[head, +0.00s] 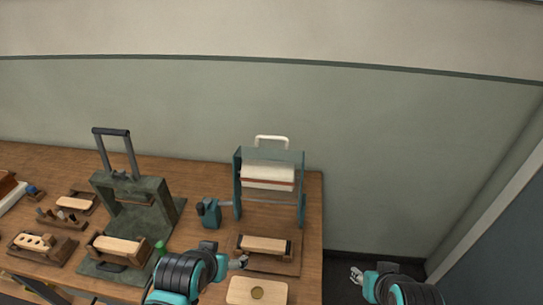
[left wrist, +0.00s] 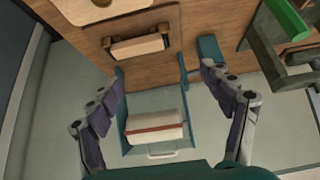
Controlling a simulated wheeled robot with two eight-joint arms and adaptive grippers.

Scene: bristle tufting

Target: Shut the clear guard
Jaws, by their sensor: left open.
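The clear guard (head: 290,155) is a see-through panel with a white handle (head: 271,138), raised at the top of a teal-framed machine (head: 238,185) near the table's right end. A white roller with a red stripe (head: 268,175) sits between the machine's side posts. In the left wrist view, the handle (left wrist: 162,155) shows at the bottom, beyond the roller (left wrist: 155,128). My left gripper (head: 240,262) is in front of the machine; its fingers (left wrist: 162,75) are wide apart with nothing between them. My right gripper (head: 356,275) is off the table's right edge, its opening too small to judge.
A wooden brush block in a holder (head: 264,244) lies in front of the machine. A pale block with a round hole (head: 240,291) is at the front. A dark green press (head: 130,190) with a tall lever stands left. Floor is clear right of the table.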

